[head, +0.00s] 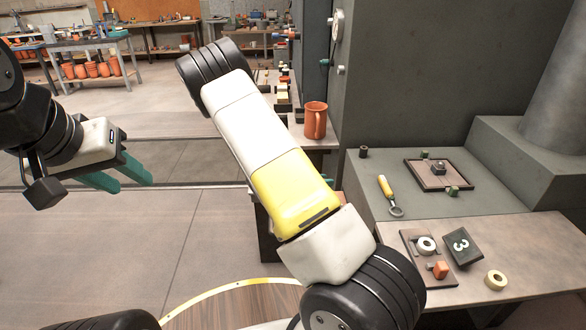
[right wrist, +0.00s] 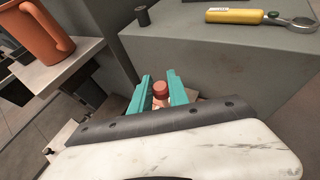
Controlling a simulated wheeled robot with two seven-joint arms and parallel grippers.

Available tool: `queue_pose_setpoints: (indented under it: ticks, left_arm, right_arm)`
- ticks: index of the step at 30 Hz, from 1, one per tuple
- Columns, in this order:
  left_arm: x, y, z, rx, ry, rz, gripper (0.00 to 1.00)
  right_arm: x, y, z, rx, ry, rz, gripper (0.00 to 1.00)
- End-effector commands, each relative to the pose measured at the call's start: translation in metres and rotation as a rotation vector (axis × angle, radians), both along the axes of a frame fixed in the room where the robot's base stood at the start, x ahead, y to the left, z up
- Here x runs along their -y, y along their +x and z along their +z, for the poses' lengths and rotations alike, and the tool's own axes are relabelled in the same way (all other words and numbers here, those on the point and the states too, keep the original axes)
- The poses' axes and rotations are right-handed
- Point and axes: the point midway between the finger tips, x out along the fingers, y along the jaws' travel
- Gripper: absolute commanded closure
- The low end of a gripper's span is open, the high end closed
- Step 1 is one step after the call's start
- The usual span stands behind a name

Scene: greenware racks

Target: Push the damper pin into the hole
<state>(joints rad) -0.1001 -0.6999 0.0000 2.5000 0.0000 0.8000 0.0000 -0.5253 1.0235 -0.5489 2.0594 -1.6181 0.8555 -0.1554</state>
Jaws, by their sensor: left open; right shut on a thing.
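A red-brown, round-topped piece (right wrist: 160,89), which looks like the damper pin, sits between the teal fingers of my right gripper (right wrist: 160,80) in the right wrist view. The gripper is shut on it, and its lower part is partly hidden by the gripper body. In the head view my right arm crosses the middle and its gripper cannot be seen. My left gripper (head: 122,180) is at the left in the head view, open and empty, over the floor. I cannot make out the hole in either view.
An orange mug (head: 315,120) stands on a shelf beside the grey kiln body (head: 440,60). A yellow-handled tool (head: 386,187) lies on the grey ledge. Open floor lies to the left.

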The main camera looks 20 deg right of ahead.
Motion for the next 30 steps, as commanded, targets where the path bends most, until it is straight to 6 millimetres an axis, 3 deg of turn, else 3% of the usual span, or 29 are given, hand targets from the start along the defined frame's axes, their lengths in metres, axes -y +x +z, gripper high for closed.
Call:
queue_pose_setpoints:
  ticks: [3,8,20,30]
  left_arm:
    - [0.000,0.000,0.000,0.000,0.000,0.000,0.59]
    - [0.000,0.000,0.000,0.000,0.000,0.000,0.59]
    - [0.000,0.000,0.000,0.000,0.000,0.000,0.59]
    - [0.000,0.000,0.000,0.000,0.000,0.000,0.59]
  right_arm:
    - [0.025,-0.002,-0.008,-0.001,-0.001,-0.043,1.00]
    - [0.042,-0.003,-0.014,-0.001,-0.002,-0.071,1.00]
    - [0.044,-0.003,-0.015,-0.001,-0.003,-0.073,1.00]
    - [0.043,-0.003,-0.040,-0.003,-0.003,-0.072,1.00]
